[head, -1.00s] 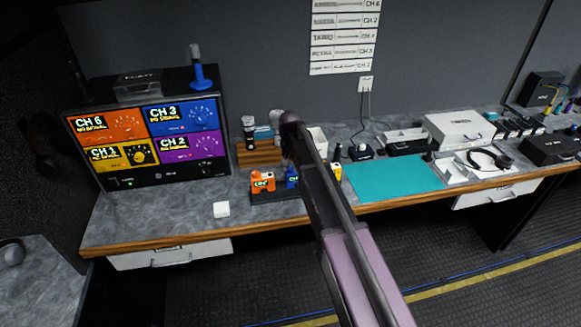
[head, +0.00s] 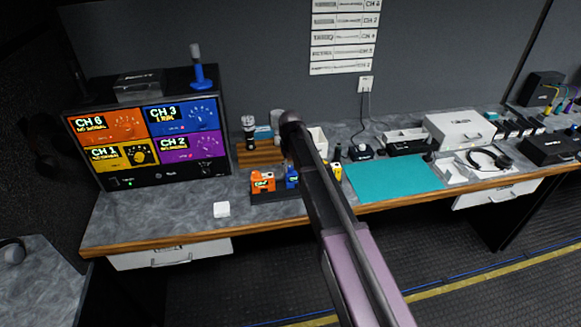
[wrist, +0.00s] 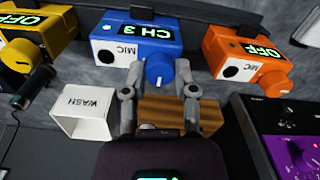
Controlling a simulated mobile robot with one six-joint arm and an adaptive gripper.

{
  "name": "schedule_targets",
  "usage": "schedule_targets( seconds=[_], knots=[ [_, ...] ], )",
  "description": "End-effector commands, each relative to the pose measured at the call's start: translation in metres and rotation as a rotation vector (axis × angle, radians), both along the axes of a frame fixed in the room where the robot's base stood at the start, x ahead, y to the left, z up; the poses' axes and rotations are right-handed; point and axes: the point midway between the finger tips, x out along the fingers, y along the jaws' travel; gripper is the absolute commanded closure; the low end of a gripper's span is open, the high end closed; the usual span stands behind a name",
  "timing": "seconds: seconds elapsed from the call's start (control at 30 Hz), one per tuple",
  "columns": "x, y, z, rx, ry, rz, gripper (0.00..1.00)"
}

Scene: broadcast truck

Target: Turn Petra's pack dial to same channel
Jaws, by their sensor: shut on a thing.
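The blue pack (wrist: 135,35) shows CH 3 in green on its face in the wrist view, beside a MIC socket. Its blue dial (wrist: 160,68), with a white pointer mark, lies between the two fingertips of my gripper (wrist: 160,88), which is shut on it. In the head view the blue pack (head: 291,177) is partly hidden by my arm. The monitor (head: 155,174) has four coloured panels; its blue panel (head: 180,117) reads CH 3. Name strips (head: 345,36) hang on the wall, their small print hard to read.
An orange pack (wrist: 243,50) and a yellow pack (wrist: 28,40), both reading OFF, flank the blue one. A white WASH box (wrist: 88,115) and a wooden block (wrist: 170,115) lie close to my fingers. A teal mat (head: 395,178) lies clear on the bench.

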Motion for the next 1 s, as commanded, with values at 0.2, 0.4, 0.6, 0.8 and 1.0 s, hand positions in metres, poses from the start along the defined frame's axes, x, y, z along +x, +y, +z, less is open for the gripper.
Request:
schedule_targets(
  seconds=[0.2,0.4,0.6,0.8,1.0],
  knots=[
    [0.0004,0.0005,-0.0001,0.002,-0.001,0.000,1.00],
    [0.0003,0.0006,-0.0001,0.001,0.000,-0.001,0.28],
    [0.0000,0.0004,0.0000,0.001,0.000,-0.001,0.28],
    [0.0000,0.0003,0.0000,0.001,0.000,-0.005,0.28],
    [0.0000,0.0003,0.0000,0.001,0.000,-0.043,0.28]
  ],
)
